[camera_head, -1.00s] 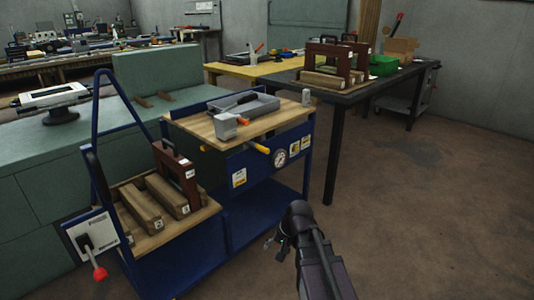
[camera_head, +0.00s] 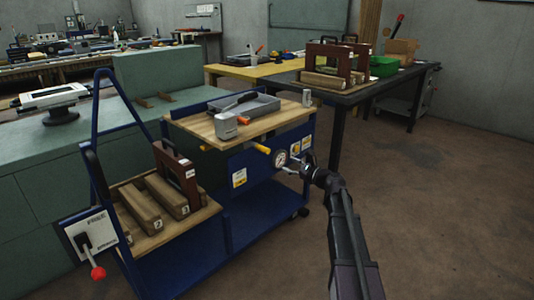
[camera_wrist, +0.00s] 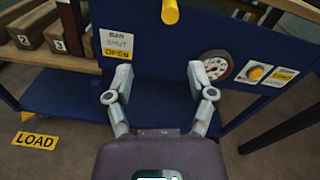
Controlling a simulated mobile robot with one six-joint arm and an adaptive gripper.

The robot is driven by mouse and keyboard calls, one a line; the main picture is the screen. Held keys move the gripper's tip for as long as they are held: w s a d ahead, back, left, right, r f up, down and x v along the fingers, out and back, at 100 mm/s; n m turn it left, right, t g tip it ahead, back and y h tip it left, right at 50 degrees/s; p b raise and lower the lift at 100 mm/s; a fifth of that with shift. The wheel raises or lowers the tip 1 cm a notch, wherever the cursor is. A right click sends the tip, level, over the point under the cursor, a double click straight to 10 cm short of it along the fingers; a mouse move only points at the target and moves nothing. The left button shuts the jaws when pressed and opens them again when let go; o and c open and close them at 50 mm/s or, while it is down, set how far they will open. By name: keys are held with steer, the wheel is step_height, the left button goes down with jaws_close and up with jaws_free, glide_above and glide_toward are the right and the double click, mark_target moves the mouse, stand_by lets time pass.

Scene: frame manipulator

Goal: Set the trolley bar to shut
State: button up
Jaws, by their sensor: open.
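The blue trolley (camera_head: 250,205) stands ahead, with a wooden top and a dark blue front panel. A yellow-orange handle (camera_head: 262,148) sticks out of the panel under the top; its end (camera_wrist: 170,12) shows at the top edge of the wrist view. The label "BAR SHUT OPEN" (camera_wrist: 117,44) is left of it, and also shows in the head view (camera_head: 239,178). My gripper (camera_head: 296,167) is in front of the panel, right of and below the handle. In the wrist view its fingers (camera_wrist: 160,78) are spread and empty, apart from the handle. The bar's setting is unclear.
A round gauge (camera_wrist: 216,66) and more labels (camera_wrist: 268,75) are on the panel's right. A red-knobbed lever (camera_head: 98,272) is on the trolley's left end. Numbered wooden blocks (camera_head: 167,195) lie on its lower left shelf. A black table (camera_head: 345,88) stands behind on the right.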

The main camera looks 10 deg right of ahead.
mark_target(267, 151)
steer(key=shift+w+d+r+m+t, duration=0.25)
steer(key=shift+w+d+m+t, duration=0.05)
steer(key=shift+d+m, duration=0.2)
steer(key=shift+a, duration=0.1)
steer(key=x, duration=1.3)
steer(key=shift+w+a, duration=0.25)
steer(key=shift+w, duration=0.05)
steer(key=shift+c, duration=0.2)
jaws_close()
